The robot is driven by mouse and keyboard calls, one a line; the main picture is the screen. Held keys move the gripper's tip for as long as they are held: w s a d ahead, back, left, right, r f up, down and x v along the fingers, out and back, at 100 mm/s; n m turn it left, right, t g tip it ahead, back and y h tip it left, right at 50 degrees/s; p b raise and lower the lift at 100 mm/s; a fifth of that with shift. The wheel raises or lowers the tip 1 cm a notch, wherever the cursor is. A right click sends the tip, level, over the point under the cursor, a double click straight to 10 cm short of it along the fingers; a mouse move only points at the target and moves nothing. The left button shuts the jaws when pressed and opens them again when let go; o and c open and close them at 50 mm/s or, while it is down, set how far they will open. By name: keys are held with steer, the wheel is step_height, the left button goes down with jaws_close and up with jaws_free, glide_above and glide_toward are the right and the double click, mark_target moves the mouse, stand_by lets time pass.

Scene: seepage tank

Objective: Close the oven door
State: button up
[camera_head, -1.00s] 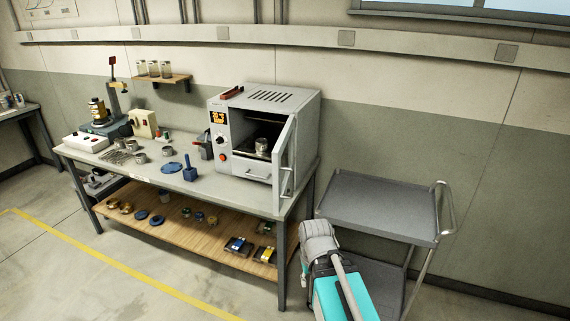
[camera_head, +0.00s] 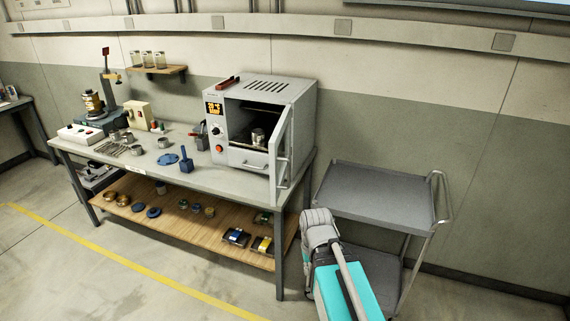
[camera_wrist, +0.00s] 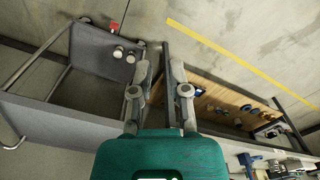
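The grey oven (camera_head: 297,97) stands on the right end of the workbench. Its door (camera_head: 284,150) is open, hinged on the right and swung out toward the front, so the chamber shows. A metal cup (camera_head: 258,136) sits on the rack inside. A bar handle (camera_head: 281,172) is on the door. My gripper (camera_wrist: 163,62) shows in the wrist view with its two fingers apart and nothing between them. It is beyond the bench's right end, apart from the door. The oven door is not clearly visible in the wrist view.
A grey cart (camera_head: 375,193) stands right of the bench, close to my arm. The workbench (camera_head: 215,172) holds small metal pots, a blue tool and instruments. Its wooden lower shelf (camera_head: 180,222) carries small items. Open floor (camera_head: 60,275) lies in front.

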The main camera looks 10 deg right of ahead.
steer(key=shift+w+f, duration=0.1)
steer(key=shift+w, duration=0.25)
jaws_close()
steer(key=m+t+y+b, duration=0.4)
steer(key=t+y+b, duration=0.25)
steer(key=y, duration=1.05)
glide_toward(276, 180)
steer(key=v, duration=0.6)
steer(key=shift+d+r+g+b, duration=0.15)
steer(key=shift+r+g+b, duration=0.2)
steer(key=shift+r, duration=0.1)
steer(key=x, duration=1.4)
steer(key=shift+f, duration=0.1)
